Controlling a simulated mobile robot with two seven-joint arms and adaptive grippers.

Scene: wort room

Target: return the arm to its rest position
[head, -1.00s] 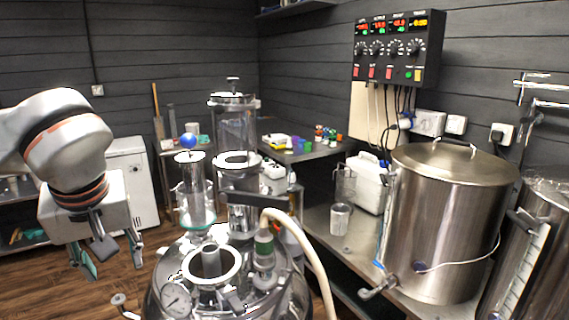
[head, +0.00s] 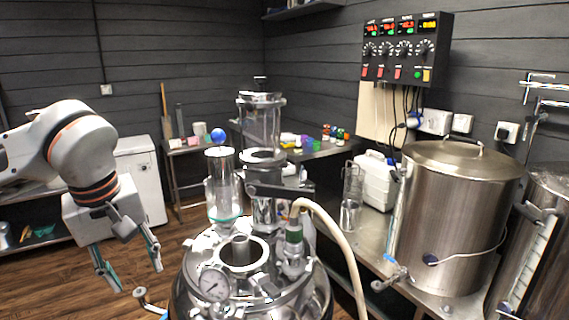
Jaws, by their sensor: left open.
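My left arm comes in from the left in the head view. My left gripper (head: 130,272) points down with its two fingers apart and nothing between them. It hangs over the wooden floor, to the left of the steel vessel (head: 190,290) and apart from it. My right gripper is not in view.
The vessel carries a pressure gauge (head: 212,284), glass columns (head: 261,128) and a pale hose (head: 343,250). A large lidded kettle (head: 450,215) stands on the right bench. A control box (head: 405,48) hangs on the wall. A white cabinet (head: 140,180) stands behind my left arm. Floor between is free.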

